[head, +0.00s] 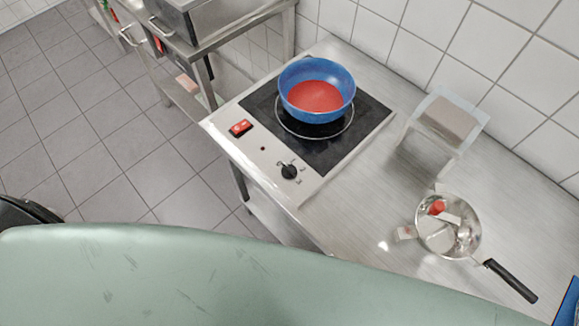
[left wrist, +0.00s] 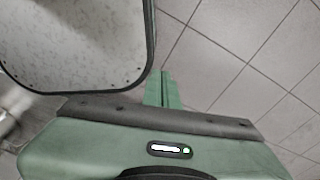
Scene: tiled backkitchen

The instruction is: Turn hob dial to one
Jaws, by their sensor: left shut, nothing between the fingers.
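The hob (head: 333,150) is set at the near-left end of the steel counter, with a black cooking plate and a light front panel. Its black dial (head: 289,171) is on that panel, with small marks around it; the setting is too small to read. A red switch (head: 240,127) is at the panel's left end. A blue bowl (head: 340,74) with red contents stands on the hob. My left gripper (left wrist: 163,88) shows in the left wrist view, shut and empty over the tiled floor, away from the dial. My right gripper is not in view.
A pan with a black handle (head: 511,281) and several items inside stands right on the counter (head: 362,222). A clear stand (head: 462,103) holding a brownish block is behind it. A steel table with drawers (head: 192,18) is at the upper left. Tiled floor (head: 95,155) is open at left.

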